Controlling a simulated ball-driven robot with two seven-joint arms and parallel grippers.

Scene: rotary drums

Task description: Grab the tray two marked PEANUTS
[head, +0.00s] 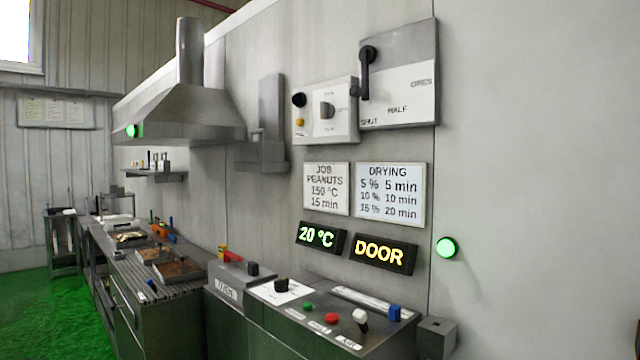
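Several shallow trays sit on the slatted metal bench (127,283) at the left. The nearest tray (178,271) holds a brown fill. Another brown-filled tray (155,254) lies just behind it, and a tray with a mixed pale and dark fill (130,238) is farther back. No PEANUTS mark can be read on any tray from here, and I cannot tell which is tray two. Neither of my grippers is in view.
A control panel (328,318) with knobs and buttons juts out at the lower middle. A wall sign (326,188) reads JOB PEANUTS, 150 °C, 15 min. Displays read 20 °C (320,238) and DOOR (382,253). A hood (180,115) overhangs the bench. Green floor (60,315) at left is clear.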

